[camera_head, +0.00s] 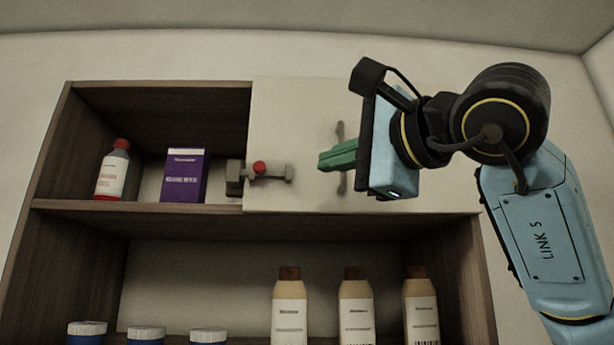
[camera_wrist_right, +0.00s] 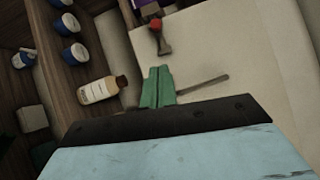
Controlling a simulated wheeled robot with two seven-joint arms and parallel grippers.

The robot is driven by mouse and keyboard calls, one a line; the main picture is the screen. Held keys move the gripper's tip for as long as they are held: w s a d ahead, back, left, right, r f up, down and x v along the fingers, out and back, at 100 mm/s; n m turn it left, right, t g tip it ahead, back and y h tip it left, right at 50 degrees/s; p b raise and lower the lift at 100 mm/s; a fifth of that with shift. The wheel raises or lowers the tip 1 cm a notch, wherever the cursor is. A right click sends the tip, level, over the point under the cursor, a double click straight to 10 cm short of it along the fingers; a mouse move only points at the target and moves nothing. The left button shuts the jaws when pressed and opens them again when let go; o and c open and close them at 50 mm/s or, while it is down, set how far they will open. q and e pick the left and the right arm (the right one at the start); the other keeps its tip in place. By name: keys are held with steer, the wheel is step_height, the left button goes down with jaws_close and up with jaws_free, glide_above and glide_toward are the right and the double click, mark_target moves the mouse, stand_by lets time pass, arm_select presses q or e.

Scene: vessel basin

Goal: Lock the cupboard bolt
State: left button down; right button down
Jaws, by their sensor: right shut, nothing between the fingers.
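The cupboard bolt (camera_head: 268,172) is a grey bar with a red knob (camera_head: 259,167), mounted on the pale cupboard door (camera_head: 300,115) near its left edge. A grey block (camera_head: 235,178) sits at the bar's left end; I cannot tell whether the bar enters it. My right gripper (camera_head: 322,162) is to the right of the bolt, apart from it, its green fingers shut and empty in front of the door. In the right wrist view the fingers (camera_wrist_right: 158,72) point toward the red knob (camera_wrist_right: 155,24), with a gap between. My left gripper is out of view.
A vertical door handle (camera_head: 341,130) stands partly behind my right gripper. The open shelf on the left holds a red-capped bottle (camera_head: 113,172) and a purple box (camera_head: 184,177). Brown-capped bottles (camera_head: 290,310) and blue tubs (camera_head: 146,338) stand on the shelf below.

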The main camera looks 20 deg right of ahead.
steer(key=shift+v, duration=1.85)
